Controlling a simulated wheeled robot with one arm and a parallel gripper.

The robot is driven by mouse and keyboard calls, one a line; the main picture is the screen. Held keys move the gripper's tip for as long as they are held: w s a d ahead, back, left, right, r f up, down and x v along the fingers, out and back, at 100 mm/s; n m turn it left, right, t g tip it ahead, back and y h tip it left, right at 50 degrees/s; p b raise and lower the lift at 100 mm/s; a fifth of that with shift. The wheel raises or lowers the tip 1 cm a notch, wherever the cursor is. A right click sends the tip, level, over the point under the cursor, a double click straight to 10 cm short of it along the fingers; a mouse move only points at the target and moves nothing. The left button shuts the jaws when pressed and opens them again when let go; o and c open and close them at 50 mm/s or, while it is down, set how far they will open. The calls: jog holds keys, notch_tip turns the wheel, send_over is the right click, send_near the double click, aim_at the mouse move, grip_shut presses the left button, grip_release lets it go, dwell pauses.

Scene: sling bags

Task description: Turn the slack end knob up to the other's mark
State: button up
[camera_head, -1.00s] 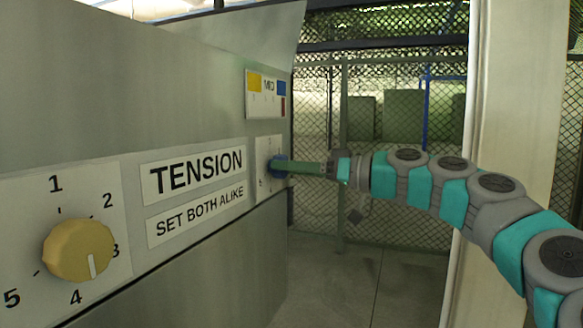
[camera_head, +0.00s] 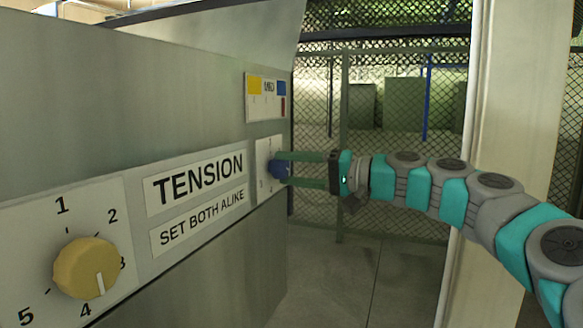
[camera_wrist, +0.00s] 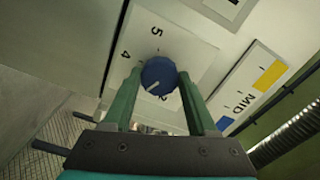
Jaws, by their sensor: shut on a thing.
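The yellow knob (camera_head: 86,268) sits on the near dial at lower left in the head view. Its white pointer line points down and slightly right, between 3 and 4. The blue knob (camera_head: 279,168) is on the far dial; it also shows in the wrist view (camera_wrist: 158,73). There its pale line points lower left, to the side of the 2 nearer the 4; the 3 and 1 are not visible. My gripper (camera_head: 282,169) is shut on the blue knob, one finger on each side; both fingers also show in the wrist view (camera_wrist: 160,76).
A TENSION label (camera_head: 198,178) and a SET BOTH ALIKE label (camera_head: 201,219) lie between the dials. A MID plate (camera_head: 266,98) is above the far dial. A pale post (camera_head: 500,110) stands behind my arm, and a mesh fence (camera_head: 390,185) stands behind.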

jog(key=m, duration=1.2)
jog(key=shift+m, duration=0.3)
dwell(0.4)
jog(key=o, duration=1.4)
jog(key=shift+c, duration=0.2)
jog(key=shift+r, duration=0.1)
jog(key=v, duration=0.7)
jog(key=shift+d+b, duration=0.3)
jog(key=shift+d, duration=0.1)
